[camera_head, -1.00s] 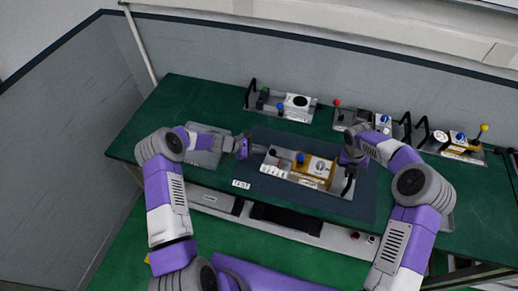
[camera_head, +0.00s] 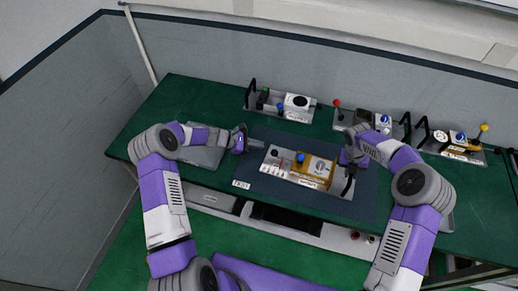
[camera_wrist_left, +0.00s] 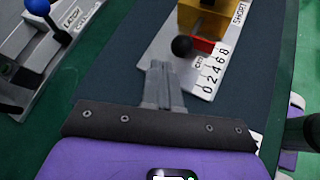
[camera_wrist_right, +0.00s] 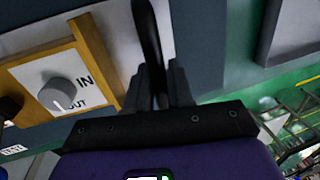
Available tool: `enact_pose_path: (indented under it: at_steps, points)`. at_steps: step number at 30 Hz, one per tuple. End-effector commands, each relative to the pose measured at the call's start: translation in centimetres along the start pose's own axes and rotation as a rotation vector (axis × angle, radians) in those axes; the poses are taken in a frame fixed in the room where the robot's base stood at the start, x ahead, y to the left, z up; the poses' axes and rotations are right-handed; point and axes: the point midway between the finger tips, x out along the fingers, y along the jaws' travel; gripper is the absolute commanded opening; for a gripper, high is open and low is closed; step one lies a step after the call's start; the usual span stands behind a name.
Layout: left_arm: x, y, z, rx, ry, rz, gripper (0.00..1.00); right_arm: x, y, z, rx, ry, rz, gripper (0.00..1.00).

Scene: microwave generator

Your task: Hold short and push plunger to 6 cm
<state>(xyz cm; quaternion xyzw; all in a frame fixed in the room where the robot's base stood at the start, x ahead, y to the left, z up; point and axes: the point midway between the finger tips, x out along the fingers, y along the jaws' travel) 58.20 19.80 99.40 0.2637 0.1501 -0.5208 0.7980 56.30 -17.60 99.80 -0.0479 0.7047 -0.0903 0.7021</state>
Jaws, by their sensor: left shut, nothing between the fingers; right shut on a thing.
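The device marked SHORT has a silver plate (camera_head: 271,166), an orange block (camera_head: 318,167) with a blue knob and a dial, and a black upright handle at its right end. Its black plunger ball (camera_wrist_left: 182,46) and red marker (camera_wrist_left: 203,45) show in the left wrist view, beside a scale (camera_wrist_left: 217,71) from 0 to 8. The marker is near the 8 end; its exact reading is unclear. My left gripper (camera_wrist_left: 160,68) is shut and empty, pointing toward the ball but apart from it. My right gripper (camera_wrist_right: 154,85) is shut on the black handle (camera_wrist_right: 149,45).
The device lies on a dark mat (camera_head: 258,185) on the green bench. Three other devices stand along the back, including one at back left (camera_head: 298,101) and one at far right (camera_head: 458,142). A grey panel (camera_head: 203,158) lies under my left arm.

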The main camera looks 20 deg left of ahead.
Motion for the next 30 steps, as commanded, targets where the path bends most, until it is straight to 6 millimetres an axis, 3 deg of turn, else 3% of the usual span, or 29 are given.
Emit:
enact_pose_path:
  at_steps: [11, 24, 30]
  points:
    - [-0.5, 0.1, 0.0, 0.0, 0.001, 0.001, 0.0, 0.4, 0.2, -0.2, -0.003, 0.007, 0.002, 0.0]
    - [-6.5, 0.0, 0.0, 0.001, 0.001, 0.002, 0.0, 0.4, 0.2, -0.2, -0.003, 0.007, 0.002, 0.0]
    - [-8.1, 0.0, 0.0, 0.001, 0.001, 0.001, 0.0, 0.4, 0.2, -0.2, -0.003, 0.007, 0.002, 0.0]
